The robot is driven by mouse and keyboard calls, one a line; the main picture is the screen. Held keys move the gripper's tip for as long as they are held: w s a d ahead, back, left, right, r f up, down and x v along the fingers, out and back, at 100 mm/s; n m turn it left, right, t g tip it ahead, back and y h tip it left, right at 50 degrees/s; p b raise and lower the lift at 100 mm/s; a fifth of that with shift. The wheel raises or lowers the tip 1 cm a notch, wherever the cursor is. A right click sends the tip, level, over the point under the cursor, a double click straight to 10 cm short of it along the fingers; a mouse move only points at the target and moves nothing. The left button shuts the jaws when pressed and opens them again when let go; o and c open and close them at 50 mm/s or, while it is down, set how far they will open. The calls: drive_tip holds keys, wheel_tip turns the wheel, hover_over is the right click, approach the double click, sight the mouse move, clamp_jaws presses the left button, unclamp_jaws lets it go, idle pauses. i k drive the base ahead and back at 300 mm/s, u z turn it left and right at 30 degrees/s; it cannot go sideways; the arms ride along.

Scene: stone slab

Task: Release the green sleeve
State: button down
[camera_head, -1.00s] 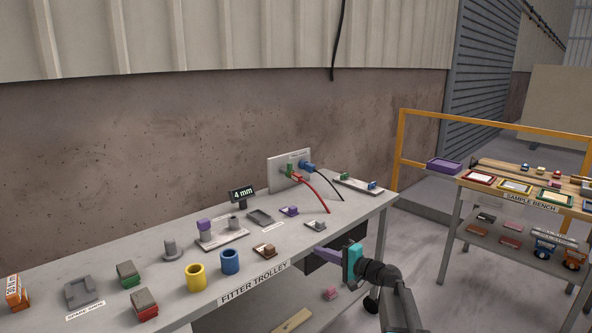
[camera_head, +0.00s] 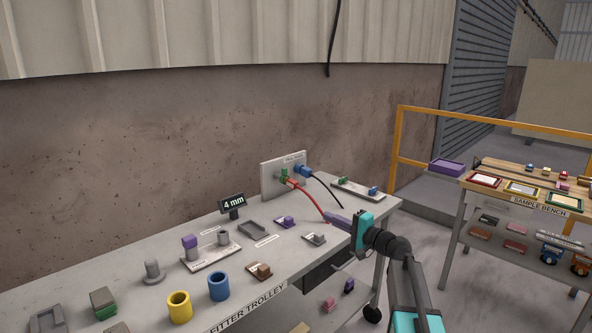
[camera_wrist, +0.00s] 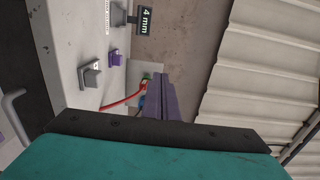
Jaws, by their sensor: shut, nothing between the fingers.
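The green sleeve (camera_head: 284,175) sits on the upright pale panel (camera_head: 268,181) at the back of the trolley, with a red plug and red cable (camera_head: 310,201) at its front. A blue connector (camera_head: 301,170) with a black cable is beside it. In the wrist view the green sleeve (camera_wrist: 147,76) shows just past my fingertips, partly hidden by them. My gripper (camera_head: 328,214) has purple fingers, is shut and empty, and is over the right part of the trolley top, apart from the panel. Whether the fingers touch the red cable I cannot tell.
A grey block on a plate (camera_head: 315,238) and a purple block (camera_head: 286,221) lie left of my gripper. A tray with green and blue pieces (camera_head: 358,188) is behind it. A "4 mm" display (camera_head: 232,205) stands left of the panel. Yellow and blue cups (camera_head: 219,286) stand near the front edge.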

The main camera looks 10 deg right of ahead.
sight(284, 171)
drive_tip(key=i, duration=1)
drive_tip(key=u, duration=0.05)
